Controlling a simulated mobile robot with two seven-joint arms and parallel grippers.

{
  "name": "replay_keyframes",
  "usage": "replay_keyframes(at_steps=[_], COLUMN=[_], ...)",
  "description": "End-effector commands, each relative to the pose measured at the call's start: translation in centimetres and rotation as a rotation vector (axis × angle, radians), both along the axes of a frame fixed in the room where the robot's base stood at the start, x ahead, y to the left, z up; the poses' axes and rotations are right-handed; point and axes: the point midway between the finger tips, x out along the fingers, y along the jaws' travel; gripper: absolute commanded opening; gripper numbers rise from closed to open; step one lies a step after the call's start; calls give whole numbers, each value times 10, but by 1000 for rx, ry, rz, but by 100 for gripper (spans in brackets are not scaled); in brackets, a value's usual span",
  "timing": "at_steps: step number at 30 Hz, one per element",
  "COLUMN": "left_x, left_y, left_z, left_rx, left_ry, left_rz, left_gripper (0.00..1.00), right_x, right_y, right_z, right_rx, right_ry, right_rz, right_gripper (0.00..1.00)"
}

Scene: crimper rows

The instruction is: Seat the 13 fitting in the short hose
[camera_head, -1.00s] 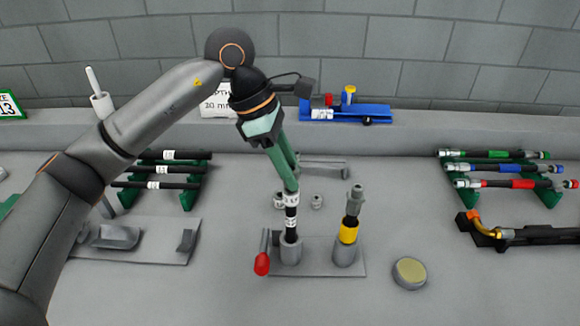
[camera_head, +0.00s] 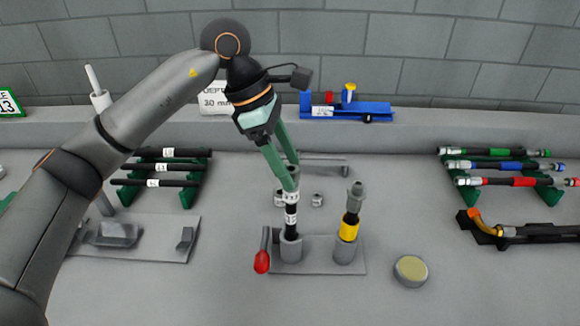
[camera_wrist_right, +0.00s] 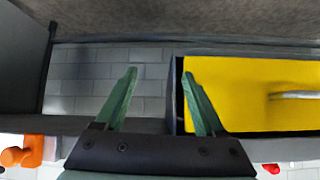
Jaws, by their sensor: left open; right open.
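A short black hose (camera_head: 291,226) with white markings stands upright in a grey holder cup (camera_head: 291,248) on a small plate, beside a red-handled lever (camera_head: 261,262). A grey piece, apparently the fitting (camera_head: 293,174), shows at the hose's top; how deep it sits cannot be told. My left gripper (camera_head: 294,178) comes down from above with its green fingers parted around this top; the fingers partly hide it. My right gripper (camera_wrist_right: 160,73) is open and empty in the right wrist view, facing a block wall and a yellow panel (camera_wrist_right: 250,95).
A yellow-banded hose with a grey fitting (camera_head: 350,227) stands in the neighbouring cup. Small grey fittings (camera_head: 317,200) lie behind. Hose racks stand left (camera_head: 188,195) and right (camera_head: 548,193). A round yellowish disc (camera_head: 411,270) lies front right. A blue tool (camera_head: 350,109) sits on the ledge.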

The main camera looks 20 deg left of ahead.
Motion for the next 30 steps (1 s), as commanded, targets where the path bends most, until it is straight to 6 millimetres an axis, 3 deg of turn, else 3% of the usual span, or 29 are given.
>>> replay_keyframes(at_steps=[9,15,30], left_x=[-3,-5,-6], left_y=[26,38,43], left_z=[65,94,104], left_rx=[-3,-1,-2], left_ry=[-6,-4,-3], left_rz=[2,2,0], left_gripper=[68,68,68], right_x=[0,0,0], right_y=[0,0,0], right_z=[-1,0,0], right_rx=[0,0,0], right_ry=[0,0,0], right_rz=[0,0,0], right_gripper=[71,71,71])
